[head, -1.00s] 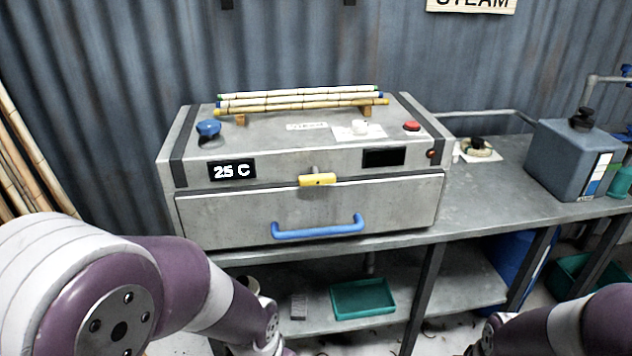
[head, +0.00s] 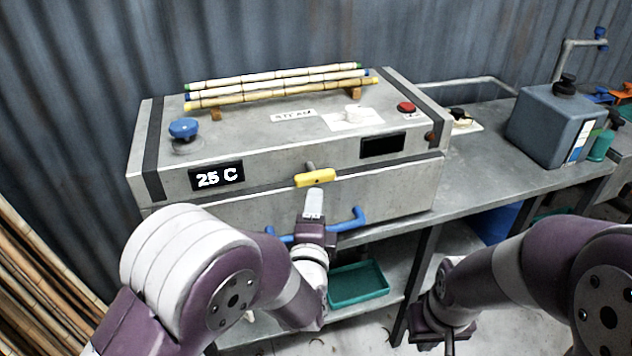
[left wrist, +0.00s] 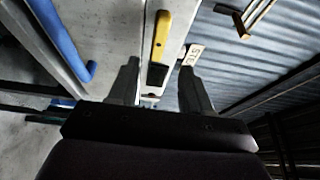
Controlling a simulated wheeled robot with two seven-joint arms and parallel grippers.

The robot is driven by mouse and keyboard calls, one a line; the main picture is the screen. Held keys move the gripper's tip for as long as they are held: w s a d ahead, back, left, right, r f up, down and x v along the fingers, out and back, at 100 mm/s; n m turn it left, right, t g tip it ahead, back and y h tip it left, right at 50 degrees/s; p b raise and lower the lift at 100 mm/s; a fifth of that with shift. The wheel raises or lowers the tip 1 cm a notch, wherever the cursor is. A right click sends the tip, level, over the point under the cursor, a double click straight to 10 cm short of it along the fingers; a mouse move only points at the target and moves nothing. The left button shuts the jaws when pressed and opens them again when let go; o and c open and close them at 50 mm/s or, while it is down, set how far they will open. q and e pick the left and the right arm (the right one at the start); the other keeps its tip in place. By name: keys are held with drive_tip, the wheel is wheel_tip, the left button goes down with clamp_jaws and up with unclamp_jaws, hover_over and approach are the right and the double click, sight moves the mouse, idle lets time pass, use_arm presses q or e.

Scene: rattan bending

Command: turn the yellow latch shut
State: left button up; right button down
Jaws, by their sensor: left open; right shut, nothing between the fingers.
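The yellow latch (head: 315,178) sits at the middle of the grey steam box's front, at the seam between its top part and the front door. Its bar lies nearly level across the seam. My left gripper (head: 314,192) is just below and in front of the latch. In the left wrist view the yellow latch (left wrist: 161,37) shows ahead, beyond the gap between the two open fingers (left wrist: 157,78); nothing is between them. My right gripper (head: 432,345) hangs low at the bottom, away from the box, its fingertips mostly cut off or hidden.
The blue door handle (head: 350,222) is just under my left gripper, partly hidden by it. Rattan poles (head: 280,88) lie on top of the box (head: 245,140). A green tray (head: 357,285) is on the lower shelf. A grey jug (head: 555,125) stands at right.

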sight(317, 181)
use_arm(q)
drive_tip(key=w, duration=0.6)
drive_tip(key=shift+w+a+f+p, duration=0.1)
drive_tip(key=shift+w+p, duration=0.25)
drive_tip(key=shift+p, duration=0.05)
drive_tip(key=shift+w+d, duration=0.25)
drive_tip(key=shift+w, duration=0.2)
drive_tip(key=shift+w+a, duration=0.1)
drive_tip(key=shift+w, duration=0.15)
drive_tip(key=shift+f, duration=0.1)
clamp_jaws()
